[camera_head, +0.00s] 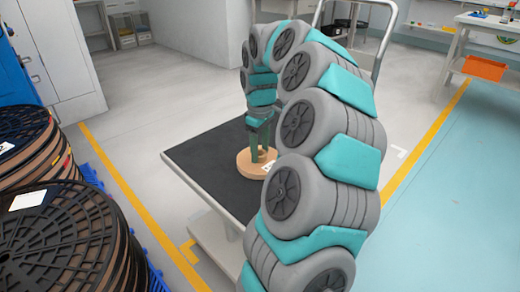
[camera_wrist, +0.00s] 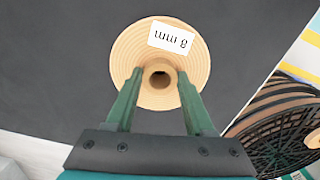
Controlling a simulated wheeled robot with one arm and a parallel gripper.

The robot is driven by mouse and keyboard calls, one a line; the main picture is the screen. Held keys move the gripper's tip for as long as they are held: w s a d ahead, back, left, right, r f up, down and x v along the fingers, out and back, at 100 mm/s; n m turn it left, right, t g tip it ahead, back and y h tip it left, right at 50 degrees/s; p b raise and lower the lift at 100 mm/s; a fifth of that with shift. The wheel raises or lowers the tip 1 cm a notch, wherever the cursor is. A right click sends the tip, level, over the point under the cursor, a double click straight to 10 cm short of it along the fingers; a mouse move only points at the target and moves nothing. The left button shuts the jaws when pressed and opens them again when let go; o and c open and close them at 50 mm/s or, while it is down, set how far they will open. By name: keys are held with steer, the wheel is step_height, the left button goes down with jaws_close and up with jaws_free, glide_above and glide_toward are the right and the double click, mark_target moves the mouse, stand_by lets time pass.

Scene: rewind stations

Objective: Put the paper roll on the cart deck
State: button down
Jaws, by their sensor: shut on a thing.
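The paper roll (camera_head: 246,166) is a flat tan disc with a raised hollow core and a white label. In the head view it is over the black cart deck (camera_head: 205,158), at or very near its surface; I cannot tell if it touches. In the wrist view the roll (camera_wrist: 135,50) shows its rings and a label reading "8 mm", upside down, with the dark deck (camera_wrist: 60,65) around it. My gripper (camera_head: 262,146) points down from above. In the wrist view its green fingers (camera_wrist: 159,74) are shut on the roll's core, one on each side.
Large black-flanged reels (camera_head: 60,240) stand in stacks at the left. The cart's metal handle (camera_head: 385,35) rises at the far end. A workbench with an orange bin (camera_head: 485,67) is at the upper right. The deck around the roll is bare; my arm hides its right part.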

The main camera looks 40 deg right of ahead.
steer(key=shift+c, duration=1.4)
jaws_free()
steer(key=shift+f, duration=0.1)
step_height(320, 180, up, 12)
steer(key=shift+r, duration=0.2)
